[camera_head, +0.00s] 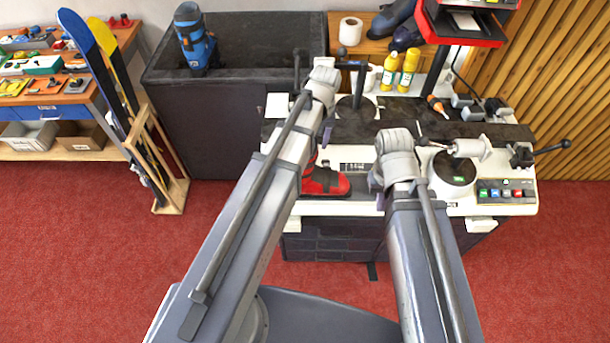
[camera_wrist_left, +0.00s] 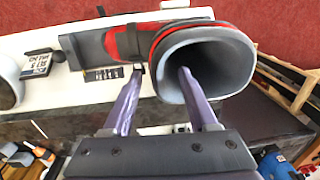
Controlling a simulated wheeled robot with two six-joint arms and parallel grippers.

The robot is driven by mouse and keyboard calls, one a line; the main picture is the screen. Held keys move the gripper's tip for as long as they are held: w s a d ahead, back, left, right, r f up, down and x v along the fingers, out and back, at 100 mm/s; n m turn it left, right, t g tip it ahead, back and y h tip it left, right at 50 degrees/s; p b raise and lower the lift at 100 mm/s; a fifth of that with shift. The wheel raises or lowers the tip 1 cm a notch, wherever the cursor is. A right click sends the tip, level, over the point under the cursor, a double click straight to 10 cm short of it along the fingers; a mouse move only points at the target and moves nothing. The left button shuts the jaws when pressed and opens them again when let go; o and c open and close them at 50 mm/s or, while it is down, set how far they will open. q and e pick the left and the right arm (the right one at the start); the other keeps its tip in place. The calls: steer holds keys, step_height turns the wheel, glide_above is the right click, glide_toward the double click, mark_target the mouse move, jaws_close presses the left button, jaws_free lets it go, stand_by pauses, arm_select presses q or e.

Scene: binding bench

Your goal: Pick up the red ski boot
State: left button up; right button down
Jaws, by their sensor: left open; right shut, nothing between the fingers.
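The red ski boot (camera_head: 325,183) stands at the front of the white workbench (camera_head: 490,211), partly hidden behind my left arm in the head view. In the left wrist view the boot (camera_wrist_left: 125,42) shows its dark, wide cuff opening towards the camera. My left gripper (camera_wrist_left: 161,72) is open at the boot's cuff. One purple finger overlaps the opening and the other is outside it; I cannot tell whether they touch. In the head view only a bit of the left gripper (camera_head: 327,135) shows. My right gripper (camera_head: 378,180) is shut and empty, right of the boot.
Yellow bottles (camera_head: 409,68), a black clamp (camera_head: 355,105) and a button panel (camera_head: 505,193) are on the bench. A blue boot (camera_head: 195,45) is at the dark bin (camera_head: 245,80). Skis (camera_head: 115,90) lean in a wooden rack at left. The red floor is clear.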

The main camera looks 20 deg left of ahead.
mark_target(313, 169)
arm_select(q)
steer(key=f+b, duration=0.4)
steer(key=f, duration=0.1)
steer(key=shift+s, duration=0.2)
steer(key=shift+r, duration=0.1)
jaws_close()
steer(key=shift+d, duration=0.1)
stand_by(1.0)
